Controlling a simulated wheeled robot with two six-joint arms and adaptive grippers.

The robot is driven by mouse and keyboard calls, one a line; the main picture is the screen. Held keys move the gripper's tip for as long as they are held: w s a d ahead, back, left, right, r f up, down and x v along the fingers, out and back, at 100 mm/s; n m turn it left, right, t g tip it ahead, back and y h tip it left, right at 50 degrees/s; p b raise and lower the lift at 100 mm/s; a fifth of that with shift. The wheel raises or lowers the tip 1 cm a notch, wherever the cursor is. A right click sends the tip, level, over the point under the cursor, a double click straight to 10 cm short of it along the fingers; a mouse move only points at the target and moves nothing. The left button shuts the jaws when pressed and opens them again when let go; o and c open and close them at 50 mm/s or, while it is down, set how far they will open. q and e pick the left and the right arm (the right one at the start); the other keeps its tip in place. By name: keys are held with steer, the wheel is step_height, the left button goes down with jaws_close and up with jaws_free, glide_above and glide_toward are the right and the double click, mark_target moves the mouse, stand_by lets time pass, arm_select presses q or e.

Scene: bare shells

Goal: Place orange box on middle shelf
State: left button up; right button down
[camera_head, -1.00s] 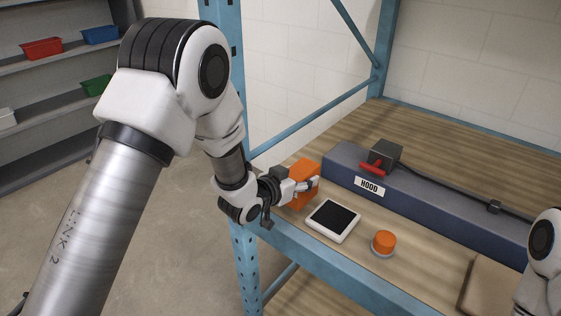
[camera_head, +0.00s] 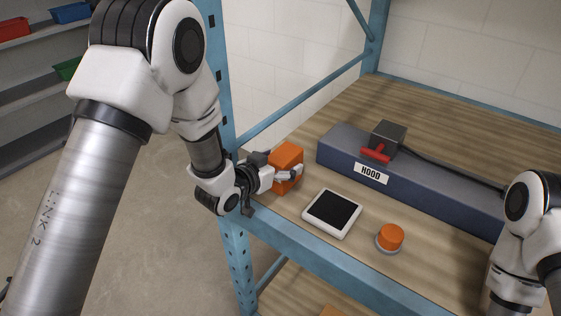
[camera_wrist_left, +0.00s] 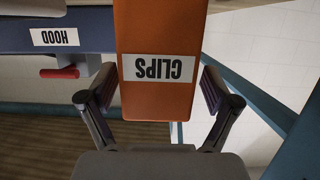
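The orange box (camera_head: 288,156) stands out at the near left corner of the wooden shelf (camera_head: 440,118); I cannot tell whether it touches the deck. In the left wrist view the box (camera_wrist_left: 160,30) fills the upper middle, with an upside-down "CLIPS" label. My left gripper (camera_head: 285,176) has its fingers on two opposite sides of it. A lower wooden deck (camera_head: 285,292) shows below the front beam. My right arm shows at the right edge; its gripper is out of frame.
A white-framed tablet (camera_head: 332,213) and an orange knob (camera_head: 390,237) sit near the front beam. A long blue block labelled "HOOD" (camera_head: 420,183) lies behind, carrying a grey box with a red handle (camera_head: 375,153). A blue post (camera_head: 228,130) stands left. The deck behind is clear.

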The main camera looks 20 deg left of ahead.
arm_select(q)
steer(key=shift+w+d, duration=0.1)
step_height(320, 180, up, 2)
steer(key=r+b, duration=0.1)
steer(key=b, duration=0.1)
glide_above(253, 219)
steer(key=w, duration=0.3)
steer(key=s+p, duration=0.2)
steer(key=s+f+g, duration=0.1)
steer(key=f, duration=0.2)
steer(key=s+f+g+y, duration=0.1)
steer(key=f, duration=0.3)
steer(key=s+a+f+n+g, duration=0.1)
steer(key=s+f, duration=0.1)
steer(key=f, duration=0.1)
steer(key=shift+f+g+y, duration=0.2)
steer(key=shift+g+y, duration=0.1)
steer(key=s+a+f+n+g+y, duration=0.3)
steer(key=s+f+g, duration=0.7)
steer(key=s+f, duration=1)
steer(key=shift+s+f, duration=0.35)
steer(key=shift+s, duration=0.85)
steer(key=shift+a, duration=0.1)
